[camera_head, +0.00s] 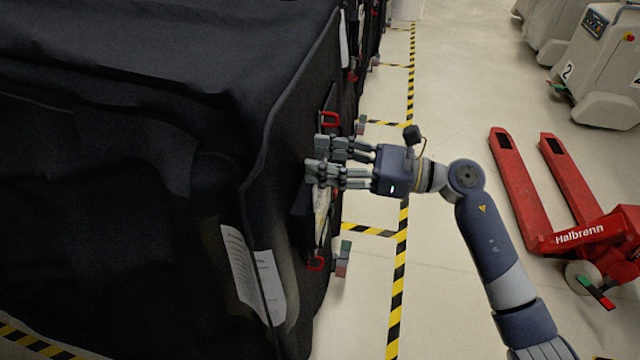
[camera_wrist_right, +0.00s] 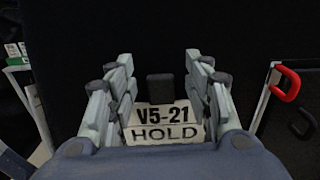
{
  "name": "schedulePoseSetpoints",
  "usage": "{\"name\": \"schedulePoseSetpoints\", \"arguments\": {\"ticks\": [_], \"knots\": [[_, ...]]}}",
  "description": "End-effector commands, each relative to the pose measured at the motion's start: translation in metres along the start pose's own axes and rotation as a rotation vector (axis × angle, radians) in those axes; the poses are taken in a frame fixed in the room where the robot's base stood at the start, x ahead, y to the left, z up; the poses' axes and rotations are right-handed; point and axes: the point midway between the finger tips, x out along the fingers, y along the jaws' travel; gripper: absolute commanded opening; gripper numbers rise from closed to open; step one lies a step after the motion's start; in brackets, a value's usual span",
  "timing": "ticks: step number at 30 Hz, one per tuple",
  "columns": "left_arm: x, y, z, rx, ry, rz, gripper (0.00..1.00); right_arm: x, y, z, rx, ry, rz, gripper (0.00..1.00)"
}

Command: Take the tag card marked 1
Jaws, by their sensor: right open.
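My right gripper (camera_head: 318,157) is at the side of a black covered cart (camera_head: 190,60), its fingers pointing left at the cart. In the right wrist view the gripper (camera_wrist_right: 159,72) is open, its fingers spread to either side. Between and below them shows a pale tag card (camera_wrist_right: 165,115) printed "V5-21", with "HOLD" on a pale strip (camera_wrist_right: 163,134) beneath. A small dark tab (camera_wrist_right: 160,88) is just above. I cannot make out a mark 1. In the head view a pale card or sheet (camera_head: 322,203) shows below the fingers. My left gripper is not in view.
Red handles (camera_head: 330,118) (camera_head: 316,263) stick out from the cart side; one shows in the wrist view (camera_wrist_right: 286,84). White sheets (camera_head: 255,272) hang on the cover. A red pallet jack (camera_head: 580,237) and a machine marked 2 (camera_head: 590,65) stand right. The taped floor lane between is clear.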

Motion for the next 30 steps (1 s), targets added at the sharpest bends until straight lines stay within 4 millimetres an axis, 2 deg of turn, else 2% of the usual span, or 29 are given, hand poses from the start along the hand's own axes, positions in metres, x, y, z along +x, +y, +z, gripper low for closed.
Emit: {"name": "schedulePoseSetpoints", "arguments": {"ticks": [3, 10, 11, 16, 30], "knots": [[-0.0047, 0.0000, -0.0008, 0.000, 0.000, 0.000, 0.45, 0.0103, -0.0001, 0.0004, 0.002, 0.000, 0.000, 0.47], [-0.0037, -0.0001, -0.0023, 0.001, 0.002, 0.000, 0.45, 0.0114, -0.0003, -0.0012, 0.001, 0.001, -0.001, 0.47], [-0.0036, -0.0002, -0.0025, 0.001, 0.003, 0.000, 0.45, 0.0114, -0.0003, -0.0012, 0.001, 0.001, -0.001, 0.42], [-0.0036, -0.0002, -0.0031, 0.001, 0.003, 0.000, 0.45, 0.0112, -0.0003, -0.0012, 0.001, 0.001, -0.001, 0.04], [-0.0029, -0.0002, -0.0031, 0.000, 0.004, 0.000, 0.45, 0.0110, -0.0007, 0.0035, -0.001, 0.000, -0.002, 0.04]]}}
